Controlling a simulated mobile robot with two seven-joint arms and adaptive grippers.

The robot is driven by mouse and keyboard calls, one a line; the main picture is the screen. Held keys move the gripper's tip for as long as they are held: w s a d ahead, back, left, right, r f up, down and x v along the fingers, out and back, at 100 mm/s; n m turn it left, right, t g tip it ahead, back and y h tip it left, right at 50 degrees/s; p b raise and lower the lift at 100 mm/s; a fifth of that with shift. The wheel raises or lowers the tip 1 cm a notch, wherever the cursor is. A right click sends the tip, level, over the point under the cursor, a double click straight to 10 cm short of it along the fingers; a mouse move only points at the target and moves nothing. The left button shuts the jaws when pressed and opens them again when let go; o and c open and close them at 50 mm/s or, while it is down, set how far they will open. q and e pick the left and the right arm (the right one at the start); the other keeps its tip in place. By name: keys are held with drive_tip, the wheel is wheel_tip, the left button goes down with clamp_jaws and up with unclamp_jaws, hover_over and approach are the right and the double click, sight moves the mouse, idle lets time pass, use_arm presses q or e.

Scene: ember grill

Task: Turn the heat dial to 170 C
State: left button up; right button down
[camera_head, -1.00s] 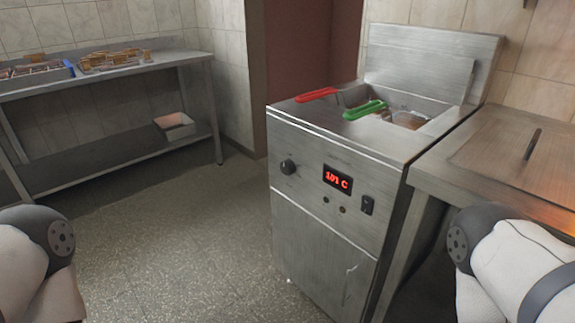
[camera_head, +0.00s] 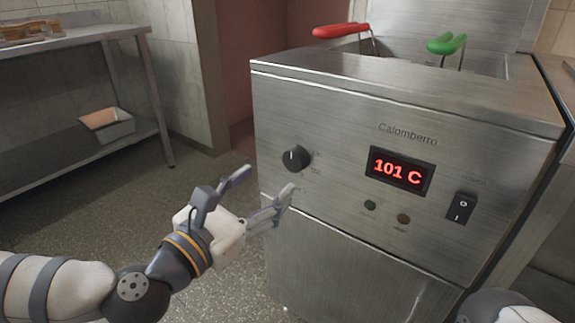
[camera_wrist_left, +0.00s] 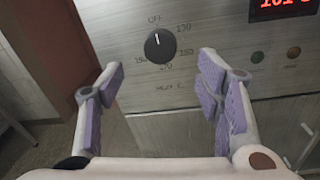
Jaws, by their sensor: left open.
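The heat dial (camera_head: 296,158) is a round black knob on the left of the fryer's steel front panel. In the left wrist view the dial (camera_wrist_left: 160,45) has a white pointer line aimed up, close to the "OFF" mark, with 130, 170 and other marks around it. The red display (camera_head: 401,171) reads 101 C. My left gripper (camera_head: 264,192) is open and empty, below and left of the dial and apart from it. In the left wrist view the dial shows beyond and between the spread fingers (camera_wrist_left: 160,88). My right gripper is not in view.
A black rocker switch (camera_head: 461,207) and two small lamps (camera_head: 370,205) sit right of the dial. Red (camera_head: 340,31) and green (camera_head: 446,44) basket handles stick out above the fryer top. A steel table (camera_head: 75,38) stands at the left. Floor between is clear.

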sight(292, 162)
use_arm(q)
drive_tip(key=x, duration=0.8)
drive_tip(key=shift+w, duration=0.1)
drive_tip(key=shift+f, duration=0.1)
drive_tip(key=c, duration=1.2)
